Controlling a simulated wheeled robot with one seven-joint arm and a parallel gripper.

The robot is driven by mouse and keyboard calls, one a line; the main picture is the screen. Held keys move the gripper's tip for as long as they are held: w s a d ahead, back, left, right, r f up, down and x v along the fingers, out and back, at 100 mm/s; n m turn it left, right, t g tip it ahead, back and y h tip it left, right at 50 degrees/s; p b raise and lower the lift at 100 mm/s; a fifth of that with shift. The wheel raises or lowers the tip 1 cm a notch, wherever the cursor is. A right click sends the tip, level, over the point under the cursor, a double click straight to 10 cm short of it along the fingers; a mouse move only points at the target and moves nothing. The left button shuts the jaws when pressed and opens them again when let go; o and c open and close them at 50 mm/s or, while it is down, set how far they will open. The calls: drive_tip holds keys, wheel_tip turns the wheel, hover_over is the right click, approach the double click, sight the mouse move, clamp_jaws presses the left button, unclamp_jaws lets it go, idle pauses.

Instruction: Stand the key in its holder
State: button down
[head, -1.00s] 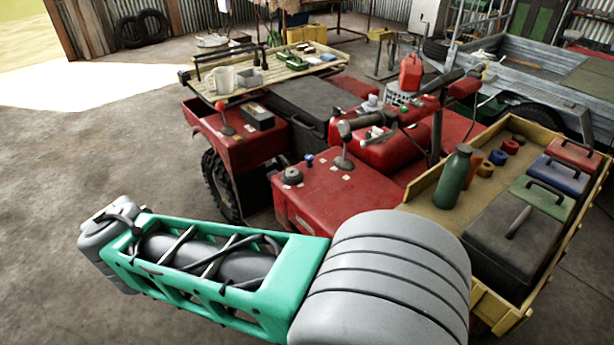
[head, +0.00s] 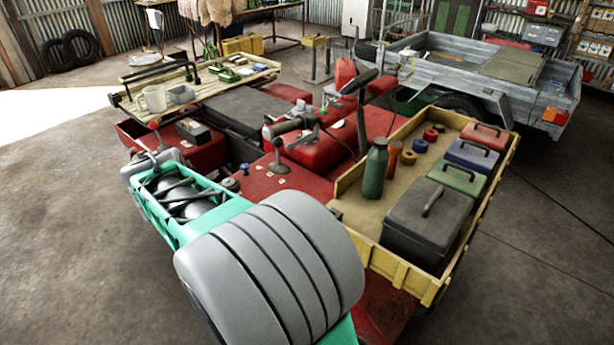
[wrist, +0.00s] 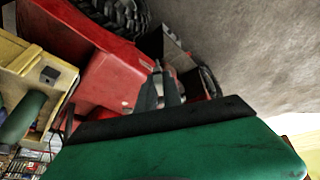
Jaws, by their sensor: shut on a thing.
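My gripper (wrist: 161,92) shows in the wrist view as two grey fingers close together beyond the dark edge of my green wrist housing. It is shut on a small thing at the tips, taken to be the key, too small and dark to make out. The red quad bike's body lies behind the fingers there. I cannot make out the key's holder for certain. The red quad (head: 262,187) carries a small blue knob (head: 244,168) and a grey lever near my arm.
A yellow tray (head: 348,212) on the right holds a green bottle (head: 375,168), tape rolls, small cases and a black toolbox (head: 425,222). A slatted rack (head: 205,85) at the back left holds a mug (head: 154,98). A grey trailer (head: 470,65) stands behind. The floor at left is open.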

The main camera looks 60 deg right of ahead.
drive_tip(key=s+d+m+g+p, duration=0.1)
drive_tip(key=s+d+m, duration=0.3)
drive_tip(key=s+d, duration=0.45)
drive_tip(key=s+d+m+g+p, duration=0.1)
drive_tip(key=s+d+m, duration=0.35)
drive_tip(key=d, duration=0.65)
drive_tip(key=s+d+m+g, duration=0.2)
drive_tip(key=s+d+m, duration=0.1)
drive_tip(key=s+d, duration=0.55)
drive_tip(key=shift+h, duration=0.3)
drive_tip(key=shift+w+d+f+b, duration=0.15)
drive_tip(key=shift+w+f+b, duration=0.1)
drive_tip(key=shift+f+b, duration=0.4)
drive_tip(key=shift+w+d+f+b, duration=0.1)
drive_tip(key=shift+w+f+b, duration=0.2)
drive_tip(key=shift+f, duration=0.65)
drive_tip(key=shift+w+d+f+b, duration=0.2)
drive_tip(key=shift+f+b, duration=0.35)
drive_tip(key=shift+f, duration=0.25)
drive_tip(key=shift+a, duration=0.15)
drive_tip(key=shift+f+b, duration=1.65)
drive_tip(key=shift+f, duration=0.2)
drive_tip(key=c, duration=1.4)
unclamp_jaws()
drive_tip(key=shift+r, duration=0.1)
